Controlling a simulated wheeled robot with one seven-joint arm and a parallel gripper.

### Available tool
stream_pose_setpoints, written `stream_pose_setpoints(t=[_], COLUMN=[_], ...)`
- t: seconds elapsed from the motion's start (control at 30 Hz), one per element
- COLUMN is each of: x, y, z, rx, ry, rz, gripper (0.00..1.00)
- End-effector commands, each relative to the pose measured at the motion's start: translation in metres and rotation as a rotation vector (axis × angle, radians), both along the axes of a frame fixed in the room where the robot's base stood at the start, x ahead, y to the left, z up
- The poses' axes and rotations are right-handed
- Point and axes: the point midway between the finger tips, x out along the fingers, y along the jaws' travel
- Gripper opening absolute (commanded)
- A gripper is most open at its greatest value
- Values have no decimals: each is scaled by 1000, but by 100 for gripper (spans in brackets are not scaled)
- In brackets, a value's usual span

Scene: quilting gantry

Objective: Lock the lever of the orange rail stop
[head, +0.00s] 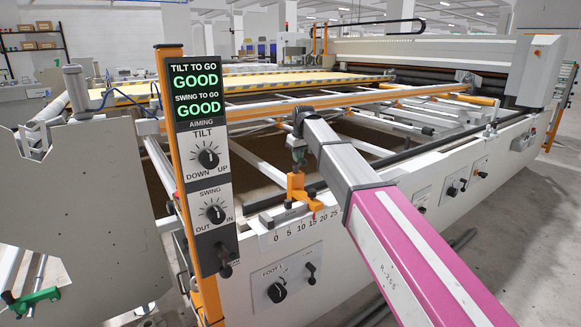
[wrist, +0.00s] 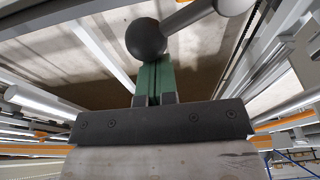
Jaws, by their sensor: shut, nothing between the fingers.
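The orange rail stop (head: 300,188) stands on the front rail above a printed number scale. A lever with a dark ball knob (wrist: 146,38) shows at the top of the wrist view, its grey shaft running to the upper right. My gripper (head: 298,160) is just above the orange stop in the head view. In the wrist view, my gripper's green fingers (wrist: 153,80) are together with nothing between them. Their tips are at the ball knob's lower edge; I cannot tell whether they touch it. The lever's pose is hard to make out in the head view.
An orange post with a display panel (head: 197,92) reading GOOD twice stands left of the stop. The number scale (head: 305,229) and a panel with knobs (head: 284,282) are on the front beam. White and orange rails cross behind.

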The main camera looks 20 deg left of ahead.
Motion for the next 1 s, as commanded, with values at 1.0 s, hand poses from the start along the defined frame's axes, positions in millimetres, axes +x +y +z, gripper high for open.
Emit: stream_pose_setpoints(t=[1.0], x=[0], y=[-27], z=[0], rx=[0], ry=[0], rz=[-1], gripper=[0])
